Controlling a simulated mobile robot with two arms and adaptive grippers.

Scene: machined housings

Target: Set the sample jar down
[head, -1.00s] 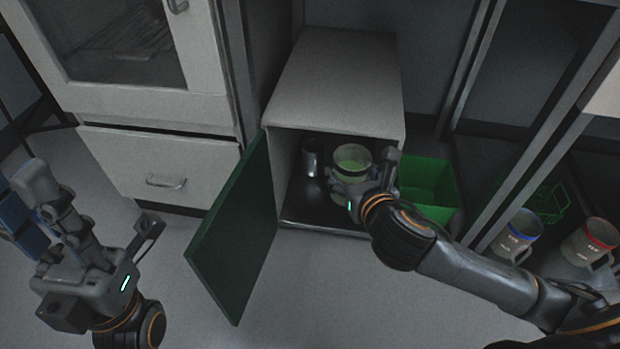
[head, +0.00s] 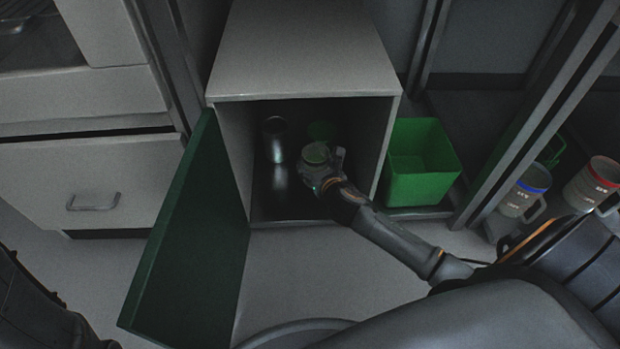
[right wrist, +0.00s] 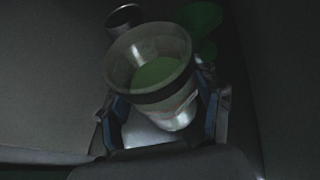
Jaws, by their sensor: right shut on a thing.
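The sample jar (head: 316,153), a pale round jar with green contents and a dark band, is inside the open cabinet (head: 303,50). My right gripper (head: 322,173) reaches in through the front and is shut on it. In the right wrist view the jar (right wrist: 150,72) stands between the two fingers (right wrist: 162,108), its open top towards the camera. Whether its base touches the cabinet floor is hidden. My left gripper is out of view; only a dark part of my left arm shows at the lower left.
A metal cup (head: 275,138) stands left of the jar, and a green object (head: 321,130) is behind it. The green cabinet door (head: 190,235) hangs open at left. A green bin (head: 422,183) stands right of the cabinet. Blue-rimmed (head: 523,192) and red-rimmed (head: 592,184) mugs are further right.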

